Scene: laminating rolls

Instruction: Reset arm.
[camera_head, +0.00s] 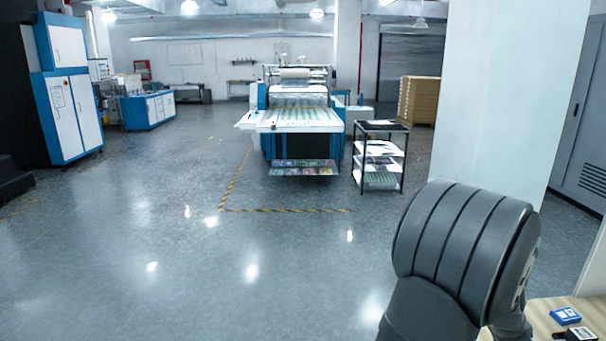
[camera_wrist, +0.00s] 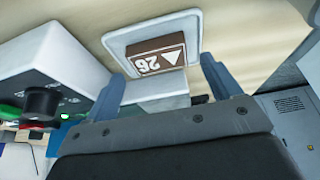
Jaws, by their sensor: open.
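My gripper (camera_wrist: 164,80) shows in the wrist view with its two blue-grey fingers spread apart. A brown block (camera_wrist: 155,55) with a white "26" and a triangle, upside down in the picture, shows between and beyond the fingers. It sits on a pale grey square plate (camera_wrist: 118,44) on a beige surface. The fingers appear apart from the block, with nothing held between them. In the head view, only a dark grey part of my arm shows at the lower right; the gripper is out of that view.
A white control box (camera_wrist: 50,55) with a dark knob (camera_wrist: 40,102) is close left of the fingers. A wooden tabletop (camera_head: 545,310) bears a blue box (camera_head: 565,315). The laminating machine (camera_head: 300,115), rack (camera_head: 380,155) and pillar (camera_head: 510,90) stand beyond open floor.

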